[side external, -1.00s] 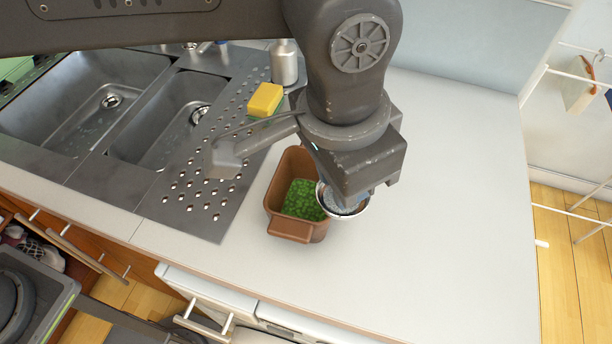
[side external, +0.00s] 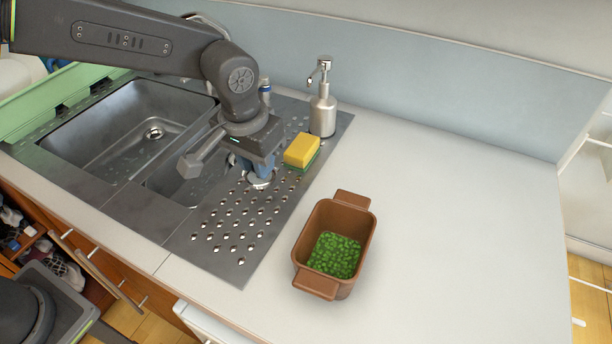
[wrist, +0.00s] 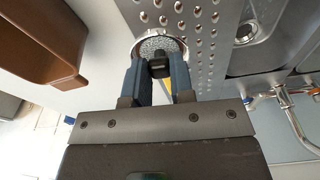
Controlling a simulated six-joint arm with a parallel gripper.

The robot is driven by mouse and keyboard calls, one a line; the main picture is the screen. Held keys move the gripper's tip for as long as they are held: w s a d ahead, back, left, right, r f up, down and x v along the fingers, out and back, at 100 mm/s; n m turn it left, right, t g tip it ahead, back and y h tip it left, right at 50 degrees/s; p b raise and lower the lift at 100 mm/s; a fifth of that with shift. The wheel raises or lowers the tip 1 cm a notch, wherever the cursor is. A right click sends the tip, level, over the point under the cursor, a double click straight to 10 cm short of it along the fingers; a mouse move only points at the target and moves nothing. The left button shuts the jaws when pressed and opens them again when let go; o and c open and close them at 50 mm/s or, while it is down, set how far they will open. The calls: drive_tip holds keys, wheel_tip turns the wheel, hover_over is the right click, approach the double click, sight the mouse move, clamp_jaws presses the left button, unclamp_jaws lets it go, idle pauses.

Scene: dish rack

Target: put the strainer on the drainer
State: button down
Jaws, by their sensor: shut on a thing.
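My gripper (side external: 259,168) is shut on the small metal strainer (side external: 261,182). The strainer is over the perforated steel drainer (side external: 226,232), near the sponge. I cannot tell whether it touches the surface. In the wrist view, the strainer's round rim (wrist: 173,42) shows beyond my blue fingers (wrist: 160,75), with the holes of the drainer (wrist: 185,18) beside it. My fingers and wrist hide part of the strainer.
A yellow and green sponge (side external: 301,150) and a metal soap dispenser (side external: 323,108) stand right of my gripper on the drainer. A brown pot (side external: 307,247) with green contents sits on the counter to the right. The steel sink (side external: 120,130) lies left. The right counter (side external: 470,230) is clear.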

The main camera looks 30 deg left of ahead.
drive_tip(key=a, duration=0.1)
drive_tip(key=a+f+n, duration=0.1)
drive_tip(key=a, duration=0.1)
drive_tip(key=shift+w+a, duration=0.1)
drive_tip(key=shift+a, duration=0.05)
drive_tip(key=shift+f, duration=2.55)
drive_tip(key=shift+f, duration=0.15)
drive_tip(key=shift+f, duration=0.6)
drive_tip(key=shift+f, duration=0.25)
drive_tip(key=c, duration=0.9)
unclamp_jaws()
